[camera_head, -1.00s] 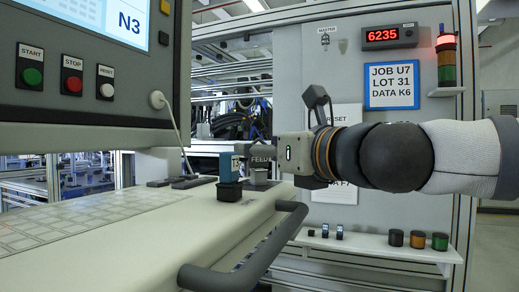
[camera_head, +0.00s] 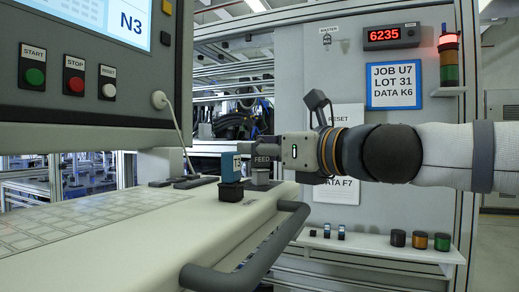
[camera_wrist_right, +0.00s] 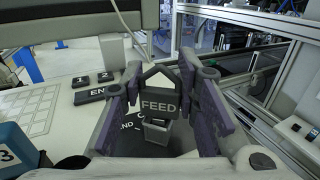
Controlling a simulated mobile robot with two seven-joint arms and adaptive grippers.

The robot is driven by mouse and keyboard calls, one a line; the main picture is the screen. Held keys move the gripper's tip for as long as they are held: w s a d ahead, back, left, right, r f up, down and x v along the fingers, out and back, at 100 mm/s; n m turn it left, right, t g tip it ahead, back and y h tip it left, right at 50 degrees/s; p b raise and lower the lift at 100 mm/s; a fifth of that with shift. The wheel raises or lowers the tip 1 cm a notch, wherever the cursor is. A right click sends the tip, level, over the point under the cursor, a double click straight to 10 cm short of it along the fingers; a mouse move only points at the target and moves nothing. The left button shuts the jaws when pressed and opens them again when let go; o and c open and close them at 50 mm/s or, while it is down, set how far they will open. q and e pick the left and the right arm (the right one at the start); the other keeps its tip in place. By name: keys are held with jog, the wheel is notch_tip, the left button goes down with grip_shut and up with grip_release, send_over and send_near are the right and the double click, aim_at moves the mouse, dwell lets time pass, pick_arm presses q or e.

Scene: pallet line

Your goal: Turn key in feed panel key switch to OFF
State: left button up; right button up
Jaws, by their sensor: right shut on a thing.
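A dark key with a FEED tag (camera_head: 263,150) is between the fingers of my right gripper (camera_head: 262,148), which is shut on it. In the right wrist view the FEED key (camera_wrist_right: 158,106) has an angular loop on top, with purple finger pads of my gripper (camera_wrist_right: 158,98) on both sides. A grey switch body (camera_wrist_right: 157,132) is directly below the tag on a dark plate; the head view shows it too (camera_head: 259,177). The plate's lettering is partly hidden, so I cannot read the key's position. My left gripper is out of view.
A blue numbered block (camera_head: 231,167) on a black base stands just left of the switch on the pale console. A keyboard (camera_head: 85,215) lies further left, and a dark handle (camera_head: 250,255) runs along the console's front edge. A white cable (camera_head: 173,122) hangs behind.

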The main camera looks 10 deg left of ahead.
jog(key=shift+w+f+n+g+y, duration=0.15)
jog(key=shift+n+g+y, duration=0.45)
jog(key=shift+g, duration=0.4)
jog(key=shift+n+g+y+b, duration=0.4)
jog(key=shift+n+g, duration=0.3)
jog(key=shift+g, duration=0.3)
jog(key=shift+f+n+g+y+b, duration=0.1)
jog(key=shift+n+g+y+b, duration=0.3)
jog(key=shift+n+g, duration=0.6)
jog(key=shift+n+g+y+b, duration=0.2)
jog(key=shift+n+g+b, duration=0.4)
jog(key=shift+g, duration=0.7)
jog(key=o, duration=0.8)
jog(key=shift+s, duration=0.2)
jog(key=shift+c, duration=0.2)
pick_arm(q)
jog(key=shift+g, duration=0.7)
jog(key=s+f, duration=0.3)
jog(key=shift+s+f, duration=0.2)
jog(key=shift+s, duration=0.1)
pick_arm(e)
jog(key=o, duration=0.4)
jog(key=shift+r, duration=0.25)
jog(key=shift+o, duration=0.5)
jog(key=o, duration=0.4)
